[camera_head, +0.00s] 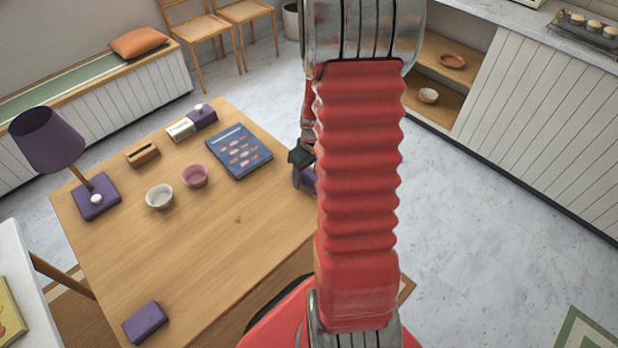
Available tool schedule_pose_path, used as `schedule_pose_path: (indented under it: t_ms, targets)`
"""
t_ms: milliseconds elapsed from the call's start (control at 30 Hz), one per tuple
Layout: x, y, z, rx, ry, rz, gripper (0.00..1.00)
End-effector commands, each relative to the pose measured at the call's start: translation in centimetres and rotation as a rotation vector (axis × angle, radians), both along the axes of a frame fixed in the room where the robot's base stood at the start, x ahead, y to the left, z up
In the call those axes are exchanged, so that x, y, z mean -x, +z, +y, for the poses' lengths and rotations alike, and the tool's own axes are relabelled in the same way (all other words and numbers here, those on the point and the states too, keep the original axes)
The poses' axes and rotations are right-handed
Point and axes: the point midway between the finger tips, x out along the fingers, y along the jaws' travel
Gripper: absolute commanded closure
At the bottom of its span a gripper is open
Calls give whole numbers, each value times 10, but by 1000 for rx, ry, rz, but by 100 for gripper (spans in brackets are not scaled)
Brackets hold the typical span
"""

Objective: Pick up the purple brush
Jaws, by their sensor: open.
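No thing in view shows clear bristles, so I cannot tell for sure which one is the purple brush. A plain purple block (145,322) lies on the near left corner of the wooden table (215,262). A purple piece (306,179) shows at the table's right side, partly hidden by my red arm; I cannot tell what it is. My gripper (301,156) shows only as a dark part beside the arm, just above that purple piece. It is open; its fingertips are mostly hidden, and I cannot tell whether it touches the piece.
On the table stand a purple lamp (47,140), a white bowl (159,196), a pink bowl (195,176), a blue board (239,151), a slotted wooden block (143,154), a white box (181,130) and a purple box (202,118). The table's front middle is clear.

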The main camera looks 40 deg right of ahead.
Motion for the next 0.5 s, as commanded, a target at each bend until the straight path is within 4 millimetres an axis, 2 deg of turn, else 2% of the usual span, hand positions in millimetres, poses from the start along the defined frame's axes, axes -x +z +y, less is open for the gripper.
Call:
schedule_pose_path:
  t_ms: [67,500]
  targets:
    - [0,0,0,0,0,0,46]
    - [0,0,0,0,0,0,77]
